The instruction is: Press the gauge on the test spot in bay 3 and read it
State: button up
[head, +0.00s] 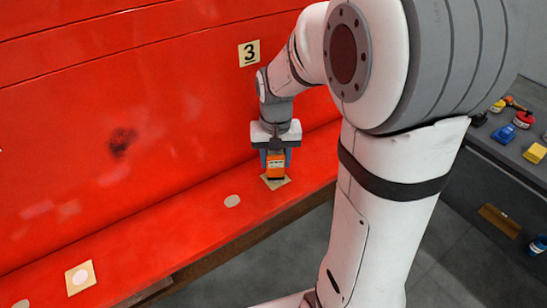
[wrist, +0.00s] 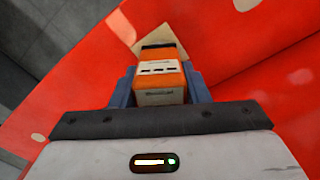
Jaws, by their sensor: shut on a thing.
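My gripper (head: 276,158) is shut on an orange gauge (head: 276,168) with a black lower end. It holds the gauge over a beige square patch (head: 273,184) on the red ledge, below the sign with the number 3 (head: 249,53). In the wrist view the gauge (wrist: 160,72) sits between the blue fingers, its black end towards the beige patch (wrist: 122,32). The gauge hides most of the patch, and I cannot tell whether it touches it. No reading is legible on the gauge.
A pale round spot (head: 232,201) lies left of the gauge on the ledge. Another beige square with a pale spot (head: 80,278) is at the lower left. The red wall (head: 160,90) rises behind. A grey shelf (head: 490,140) with small coloured items stands at the right.

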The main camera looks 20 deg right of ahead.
jog(key=shift+s+f+b, duration=0.1)
jog(key=shift+f+b, duration=0.35)
jog(key=shift+f, duration=0.1)
dwell(1.4)
jog(key=shift+r, duration=0.15)
jog(key=shift+r+p, duration=2.6)
jog(key=shift+r, duration=0.85)
jog(key=shift+f, duration=0.1)
